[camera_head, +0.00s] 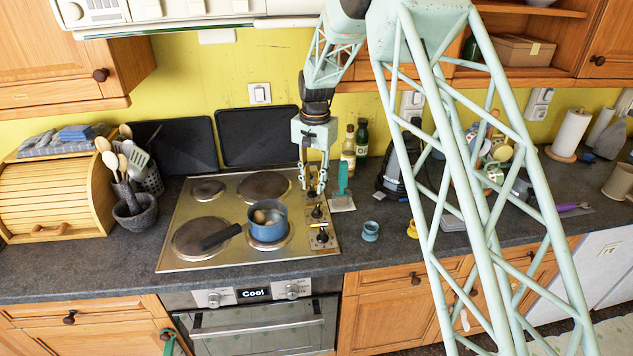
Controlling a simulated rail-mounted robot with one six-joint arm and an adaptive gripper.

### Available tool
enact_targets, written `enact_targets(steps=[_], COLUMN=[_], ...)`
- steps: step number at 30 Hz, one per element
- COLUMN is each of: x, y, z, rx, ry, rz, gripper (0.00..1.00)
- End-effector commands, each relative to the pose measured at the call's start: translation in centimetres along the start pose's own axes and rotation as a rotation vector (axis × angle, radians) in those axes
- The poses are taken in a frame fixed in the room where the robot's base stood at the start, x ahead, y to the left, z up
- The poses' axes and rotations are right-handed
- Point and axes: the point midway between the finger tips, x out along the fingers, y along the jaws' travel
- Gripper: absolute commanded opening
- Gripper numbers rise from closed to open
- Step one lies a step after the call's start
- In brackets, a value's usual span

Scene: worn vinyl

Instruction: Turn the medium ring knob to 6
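The steel hob (180,258) has several dark rings and a column of black knobs along its right side. A middle knob (316,212) and a front knob (322,237) show clearly. My gripper (313,190) points down over the back end of the knob column, with its two fingers slightly apart. The fingertips hide the knob there, and I cannot tell whether they touch it. The knob numbers and pointers are too small to read, and which knob serves the medium ring cannot be told.
A blue pot (268,222) with a dark handle stands on the front right ring. A green-handled scraper (343,186) is just right of the hob. A blue cup (370,231) stands further right. Bottles (349,148) stand behind.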

Motion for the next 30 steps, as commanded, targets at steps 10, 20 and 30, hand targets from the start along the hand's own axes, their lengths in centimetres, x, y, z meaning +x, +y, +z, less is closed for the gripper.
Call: enact_targets(steps=[10,20,30], x=[1.4,1.6,1.8], y=[1.1,1.2,1.2], z=[-0.9,-1.0,-1.0], rx=[-0.072,-0.079,-0.078], ry=[-0.018,-0.020,-0.020], rz=[0.032,0.035,0.035], gripper=[0.23,0.23,0.23])
